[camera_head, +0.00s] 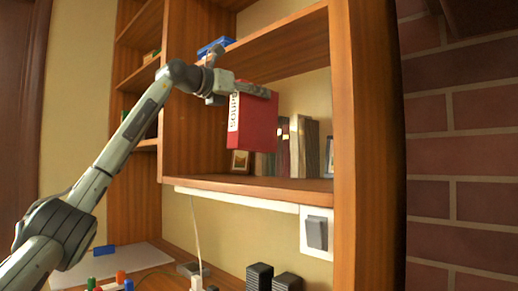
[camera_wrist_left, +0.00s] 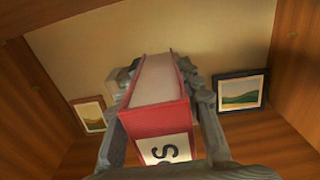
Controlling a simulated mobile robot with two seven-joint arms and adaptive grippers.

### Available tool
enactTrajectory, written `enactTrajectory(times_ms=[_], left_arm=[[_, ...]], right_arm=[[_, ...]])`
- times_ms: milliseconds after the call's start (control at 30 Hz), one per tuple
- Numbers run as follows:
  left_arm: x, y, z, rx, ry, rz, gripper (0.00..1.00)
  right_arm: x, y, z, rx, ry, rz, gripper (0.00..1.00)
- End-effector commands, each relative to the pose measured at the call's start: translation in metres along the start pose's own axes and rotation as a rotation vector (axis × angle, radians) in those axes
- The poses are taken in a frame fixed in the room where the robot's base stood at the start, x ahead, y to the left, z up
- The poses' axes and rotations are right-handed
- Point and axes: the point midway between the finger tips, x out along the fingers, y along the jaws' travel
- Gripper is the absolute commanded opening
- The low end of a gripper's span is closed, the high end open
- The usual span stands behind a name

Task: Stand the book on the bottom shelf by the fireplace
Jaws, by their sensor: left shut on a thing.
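A red book (camera_head: 257,122) with a white label on its spine hangs upright from my left gripper (camera_head: 254,90). The gripper is shut on the book's top part. The book is in front of the bottom shelf (camera_head: 290,187) of the wooden bookcase, above the board's level. In the left wrist view the book (camera_wrist_left: 160,110) lies between the two fingers (camera_wrist_left: 165,95), its pages and spine label showing. Several books (camera_head: 300,145) stand on that shelf, partly hidden behind the red book. My right gripper is not in view.
A small framed picture (camera_head: 240,161) stands on the shelf at left; another frame (camera_wrist_left: 241,91) shows at right in the wrist view. Blue items (camera_head: 215,46) lie on the shelf above. A thick wooden upright (camera_head: 365,150) and brick wall (camera_head: 455,140) bound the right. A cluttered desk is below.

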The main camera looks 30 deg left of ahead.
Motion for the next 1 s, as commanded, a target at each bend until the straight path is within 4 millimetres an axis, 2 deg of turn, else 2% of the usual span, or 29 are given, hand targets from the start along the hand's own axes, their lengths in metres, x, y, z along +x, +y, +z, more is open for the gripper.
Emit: enactTrajectory(times_ms=[100,267,500,767,800,967,1000], left_arm=[[-0.001,0.001,-0.020,0.001,-0.003,0.001,0.00],[-0.001,0.001,-0.033,0.001,-0.005,0.000,0.00],[-0.001,0.001,-0.066,0.001,-0.005,0.000,0.00],[-0.001,0.000,-0.072,0.000,-0.005,-0.001,0.00],[0.000,0.000,-0.074,0.000,0.000,-0.001,0.36],[0.000,0.000,-0.074,0.000,0.000,-0.001,0.56],[0.000,0.000,-0.074,0.000,-0.001,-0.001,0.56]], right_arm=[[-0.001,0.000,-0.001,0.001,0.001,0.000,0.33],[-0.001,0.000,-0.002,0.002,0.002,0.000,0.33],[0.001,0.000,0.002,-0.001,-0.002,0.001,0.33],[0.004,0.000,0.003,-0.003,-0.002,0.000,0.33],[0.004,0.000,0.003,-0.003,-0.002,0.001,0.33],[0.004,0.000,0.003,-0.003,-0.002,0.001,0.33],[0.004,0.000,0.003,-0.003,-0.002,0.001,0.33]])
